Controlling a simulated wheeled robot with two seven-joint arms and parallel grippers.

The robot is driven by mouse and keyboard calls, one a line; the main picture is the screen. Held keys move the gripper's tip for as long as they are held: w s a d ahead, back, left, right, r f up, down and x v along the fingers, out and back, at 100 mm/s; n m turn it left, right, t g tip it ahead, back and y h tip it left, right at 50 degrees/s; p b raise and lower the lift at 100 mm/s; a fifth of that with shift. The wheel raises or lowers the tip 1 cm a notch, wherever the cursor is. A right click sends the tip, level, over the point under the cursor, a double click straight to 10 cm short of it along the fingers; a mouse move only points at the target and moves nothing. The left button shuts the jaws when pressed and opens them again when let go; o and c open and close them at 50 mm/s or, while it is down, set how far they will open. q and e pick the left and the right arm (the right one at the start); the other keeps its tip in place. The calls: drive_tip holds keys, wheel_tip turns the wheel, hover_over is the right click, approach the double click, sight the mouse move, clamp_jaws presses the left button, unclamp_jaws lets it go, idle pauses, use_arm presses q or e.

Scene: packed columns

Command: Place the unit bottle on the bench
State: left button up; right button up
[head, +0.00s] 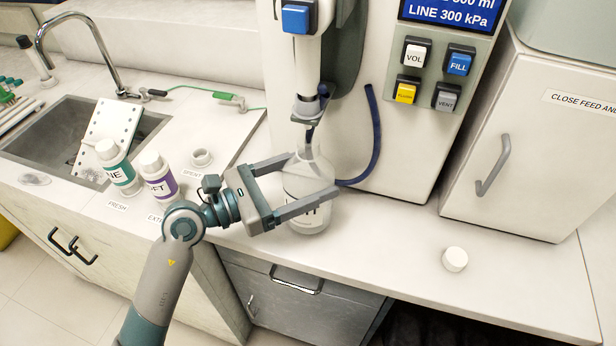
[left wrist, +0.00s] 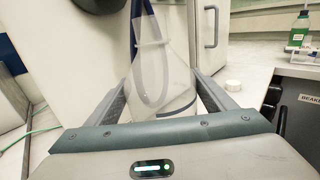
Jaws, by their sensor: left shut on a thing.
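The unit bottle (head: 306,223) is clear with a pale lower part and dark lettering, partly hidden by the fingers. It is upright below the machine's nozzle (head: 308,110), its narrow neck close under the nozzle. My left gripper (head: 313,174) is shut on the bottle, one finger on each side of its body. In the left wrist view the bottle (left wrist: 163,55) stands between the two fingers. The bottle's base is over the white bench (head: 390,235); I cannot tell whether it touches. My right gripper is not in view.
A white cap (head: 455,259) lies on the bench at right. Two labelled bottles, one green-banded (head: 117,168) and one purple-banded (head: 158,178), stand at left near the sink (head: 50,135). A blue hose (head: 376,130) hangs by the machine. Bench right of the bottle is mostly clear.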

use_arm(q)
drive_tip(key=shift+f, duration=0.55)
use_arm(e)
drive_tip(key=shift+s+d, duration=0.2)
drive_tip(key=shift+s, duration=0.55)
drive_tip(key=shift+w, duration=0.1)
use_arm(q)
drive_tip(key=shift+f, duration=0.15)
drive_tip(key=o, duration=1.2)
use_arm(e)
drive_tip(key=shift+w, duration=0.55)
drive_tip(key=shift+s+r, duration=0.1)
